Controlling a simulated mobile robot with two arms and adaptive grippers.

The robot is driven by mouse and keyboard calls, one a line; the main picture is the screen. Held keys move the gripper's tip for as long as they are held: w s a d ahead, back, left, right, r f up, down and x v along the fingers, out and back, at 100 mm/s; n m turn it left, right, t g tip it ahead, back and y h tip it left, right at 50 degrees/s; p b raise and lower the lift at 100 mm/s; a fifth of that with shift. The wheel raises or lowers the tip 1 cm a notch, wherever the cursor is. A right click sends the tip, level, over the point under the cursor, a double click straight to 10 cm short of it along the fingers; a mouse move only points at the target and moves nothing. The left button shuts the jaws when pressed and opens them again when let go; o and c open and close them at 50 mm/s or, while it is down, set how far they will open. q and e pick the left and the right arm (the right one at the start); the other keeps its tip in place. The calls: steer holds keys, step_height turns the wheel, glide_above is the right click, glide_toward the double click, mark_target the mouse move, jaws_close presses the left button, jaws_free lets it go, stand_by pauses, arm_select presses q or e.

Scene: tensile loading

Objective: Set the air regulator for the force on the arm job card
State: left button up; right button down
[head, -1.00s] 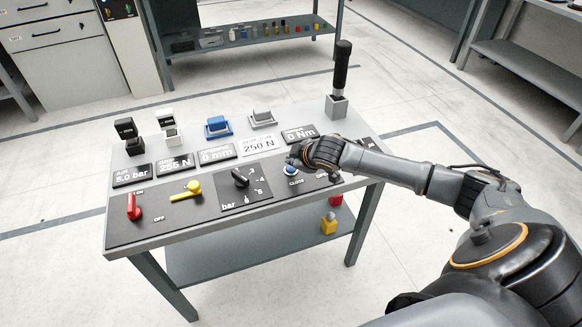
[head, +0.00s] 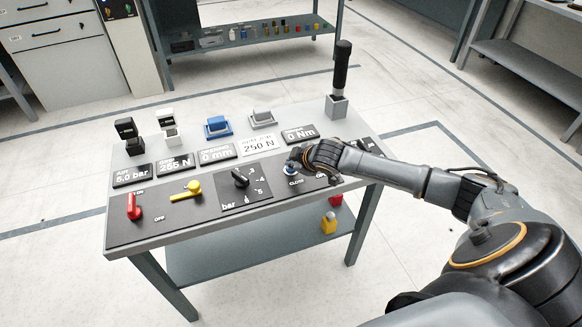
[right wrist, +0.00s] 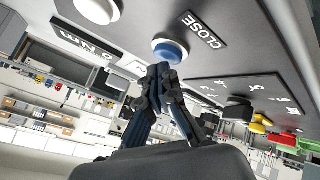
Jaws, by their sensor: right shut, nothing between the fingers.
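The regulator's black knob (head: 240,179) sits on a dark plate marked "bar" in the middle of the bench panel. It also shows in the right wrist view (right wrist: 238,110). The white job card (head: 259,144) reads 250 N. The air display (head: 132,174) reads 5.0 bar, and the force display (head: 175,163) seems to read 255 N. My right gripper (head: 292,164) is shut and empty at the blue CLOSE button (head: 290,171). In the right wrist view its fingertips (right wrist: 160,72) are right by the blue button (right wrist: 170,50); I cannot tell whether they touch. My left gripper is out of view.
A red handle (head: 133,206) and a yellow lever (head: 187,190) stand left of the knob. Displays and small fixtures line the rear, with a tall black-handled tool (head: 341,68) at the back right. The panel between knob and levers is clear.

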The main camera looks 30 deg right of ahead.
steer(key=shift+f, duration=0.5)
stand_by(1.1)
stand_by(2.6)
steer(key=shift+r+p, duration=1)
steer(key=shift+p, duration=0.1)
step_height(320, 180, up, 5)
steer(key=p, duration=0.5)
steer(key=shift+r+p, duration=0.1)
steer(key=shift+p, duration=0.2)
